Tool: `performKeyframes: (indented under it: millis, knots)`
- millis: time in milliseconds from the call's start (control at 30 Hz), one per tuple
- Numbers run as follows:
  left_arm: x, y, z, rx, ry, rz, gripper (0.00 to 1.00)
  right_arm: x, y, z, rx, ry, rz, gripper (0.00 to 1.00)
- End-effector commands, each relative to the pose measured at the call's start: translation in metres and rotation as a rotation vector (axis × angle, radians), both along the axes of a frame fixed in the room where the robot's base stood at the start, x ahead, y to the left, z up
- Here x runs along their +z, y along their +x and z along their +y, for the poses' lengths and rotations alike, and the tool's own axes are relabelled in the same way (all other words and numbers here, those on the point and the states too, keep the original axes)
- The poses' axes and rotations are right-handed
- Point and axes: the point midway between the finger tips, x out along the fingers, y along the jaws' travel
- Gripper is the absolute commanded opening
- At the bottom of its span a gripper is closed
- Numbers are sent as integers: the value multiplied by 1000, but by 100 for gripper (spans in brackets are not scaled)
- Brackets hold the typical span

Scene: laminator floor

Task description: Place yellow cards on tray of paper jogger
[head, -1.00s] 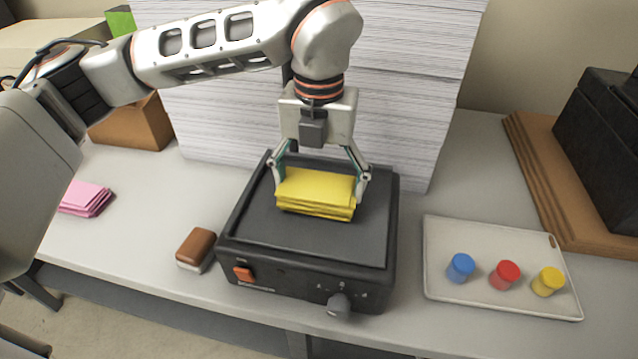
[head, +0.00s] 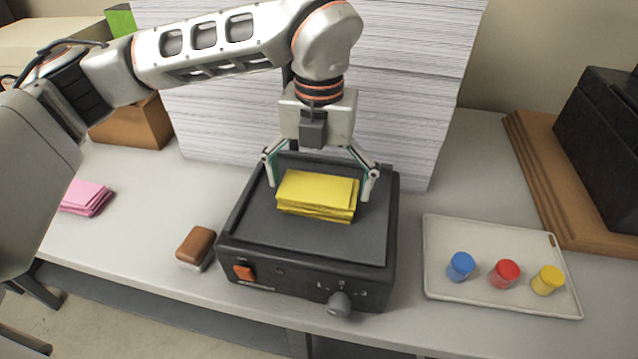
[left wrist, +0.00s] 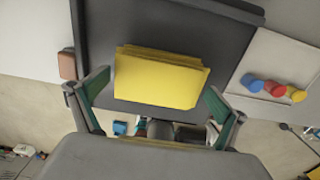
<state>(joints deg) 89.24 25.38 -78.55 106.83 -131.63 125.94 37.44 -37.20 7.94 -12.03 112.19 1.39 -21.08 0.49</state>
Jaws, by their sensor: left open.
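The stack of yellow cards (head: 317,192) lies flat on the dark tray of the paper jogger (head: 300,236), towards its back. My left gripper (head: 320,190) is open around the stack from above, one finger to each side, with gaps between the fingers and the cards. In the left wrist view the yellow cards (left wrist: 160,77) lie on the dark tray (left wrist: 105,20), between the spread fingers (left wrist: 155,105). My right gripper is not in view.
A tall stack of white paper (head: 400,100) stands close behind the jogger. A brown-topped block (head: 196,247) is left of it, pink cards (head: 86,198) farther left. A pale tray (head: 440,235) with blue, red and yellow jars is on the right.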

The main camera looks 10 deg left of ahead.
Motion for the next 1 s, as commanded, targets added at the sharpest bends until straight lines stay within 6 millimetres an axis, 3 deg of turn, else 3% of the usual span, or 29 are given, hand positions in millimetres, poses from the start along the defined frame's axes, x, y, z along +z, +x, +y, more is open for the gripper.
performKeyframes:
  millis: [500, 700, 1000]
  knots:
    - [97, 1, -1, 2, -1, -6, 100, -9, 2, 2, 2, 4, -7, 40]
    - [115, 1, 0, 1, 0, -4, 100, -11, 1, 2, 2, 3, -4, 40]
    - [117, 0, 0, 0, 0, -3, 100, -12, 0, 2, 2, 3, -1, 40]
